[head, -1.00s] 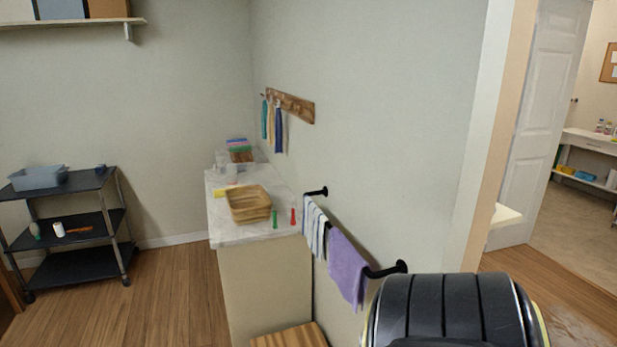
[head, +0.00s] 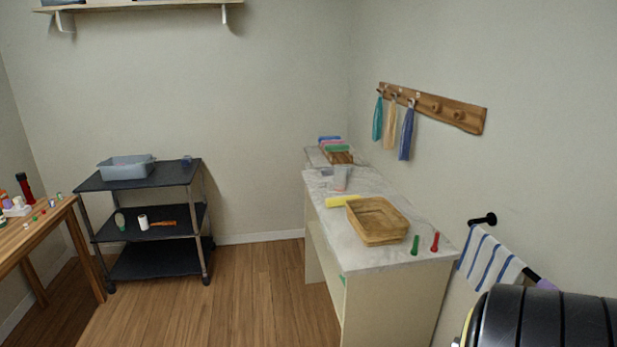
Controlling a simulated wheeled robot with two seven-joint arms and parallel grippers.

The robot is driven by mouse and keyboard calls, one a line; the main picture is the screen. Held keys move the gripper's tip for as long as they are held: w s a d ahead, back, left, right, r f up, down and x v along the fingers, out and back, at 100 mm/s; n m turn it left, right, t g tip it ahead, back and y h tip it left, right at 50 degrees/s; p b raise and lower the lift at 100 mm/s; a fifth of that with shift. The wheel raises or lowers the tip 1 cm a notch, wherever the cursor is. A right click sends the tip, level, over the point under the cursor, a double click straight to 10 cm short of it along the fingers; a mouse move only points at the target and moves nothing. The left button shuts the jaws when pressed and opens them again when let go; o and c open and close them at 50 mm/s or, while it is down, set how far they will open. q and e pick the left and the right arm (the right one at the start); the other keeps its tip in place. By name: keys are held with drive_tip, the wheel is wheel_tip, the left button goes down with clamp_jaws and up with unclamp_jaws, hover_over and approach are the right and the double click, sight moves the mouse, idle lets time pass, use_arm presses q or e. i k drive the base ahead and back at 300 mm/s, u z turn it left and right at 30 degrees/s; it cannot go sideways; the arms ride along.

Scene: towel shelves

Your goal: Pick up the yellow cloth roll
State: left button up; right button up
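A yellow roll (head: 342,201) lies on the marble-topped counter (head: 352,256) in the head view, just left of a wooden basket. It looks like the yellow cloth roll, though it is small at this distance. Nothing of mine touches it. A black rounded part of my own body fills the lower right corner. Neither of my grippers shows in the head view.
A wooden basket (head: 378,222), a green bottle (head: 415,245) and a red bottle (head: 435,242) stand on the counter near the roll. A black cart (head: 140,178) stands left. Wood floor (head: 250,290) between cart and counter is clear. A towel rail (head: 482,219) sticks out at right.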

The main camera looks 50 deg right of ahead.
sight(337, 202)
drive_tip(key=i, duration=1.3)
drive_tip(key=z, duration=2.4)
